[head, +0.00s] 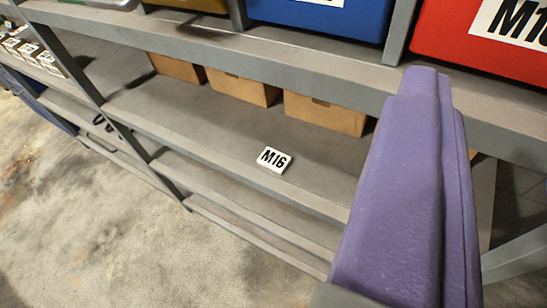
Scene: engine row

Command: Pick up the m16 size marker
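The M16 size marker (273,160) is a small white block with black "M16" lettering. It lies on the grey middle shelf (215,135), near the front edge. My gripper (426,82) shows as purple fingers reaching up from the lower right. It is to the right of the marker and apart from it. The fingers overlap in this view, so the gap between them is hidden. Nothing is seen held in them.
Cardboard boxes (324,113) stand at the back of the same shelf. Above are a blue bin (325,18) and a red bin (470,40) behind a shelf beam. White labelled blocks (50,63) sit at far left. Concrete floor (110,220) is clear in front.

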